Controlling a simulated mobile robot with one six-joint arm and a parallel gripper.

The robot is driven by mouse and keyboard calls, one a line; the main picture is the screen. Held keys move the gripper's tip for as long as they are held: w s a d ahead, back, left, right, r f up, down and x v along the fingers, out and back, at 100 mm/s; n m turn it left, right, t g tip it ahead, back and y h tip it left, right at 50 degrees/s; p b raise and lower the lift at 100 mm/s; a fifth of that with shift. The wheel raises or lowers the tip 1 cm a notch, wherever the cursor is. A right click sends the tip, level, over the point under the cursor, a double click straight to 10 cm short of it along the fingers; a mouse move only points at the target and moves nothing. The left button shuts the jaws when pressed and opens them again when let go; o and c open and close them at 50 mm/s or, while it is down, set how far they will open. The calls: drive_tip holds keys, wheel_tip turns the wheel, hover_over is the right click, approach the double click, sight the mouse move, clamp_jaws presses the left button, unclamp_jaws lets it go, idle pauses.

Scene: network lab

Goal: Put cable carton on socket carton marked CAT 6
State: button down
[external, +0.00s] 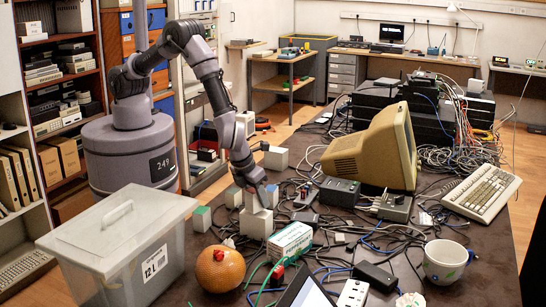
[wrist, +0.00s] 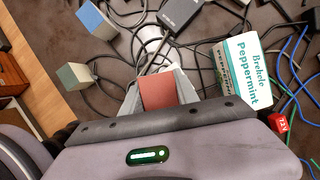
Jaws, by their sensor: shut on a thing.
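My gripper (external: 259,203) points down at the table and is shut on a small carton with a reddish-brown top (wrist: 159,93). In the external view a pale carton (external: 256,224) shows right at and below my fingertips; I cannot tell whether it rests on the table. Similar small cartons stand nearby: one with a blue top (external: 233,197), also in the wrist view (wrist: 97,18), one with a green top (external: 201,219), also in the wrist view (wrist: 74,75), and a pale one (external: 276,158) farther back. No CAT 6 marking or cable label is readable.
A Peppermint box (external: 290,242) stands close to the right of my gripper. An orange ball (external: 220,268) and a lidded clear bin (external: 125,245) are to the front left. Loose cables run among the cartons. A beige monitor (external: 375,150) and dark adapters stand at the right.

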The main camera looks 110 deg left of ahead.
drive_tip(key=shift+f, duration=0.55)
drive_tip(key=c, duration=0.9)
unclamp_jaws()
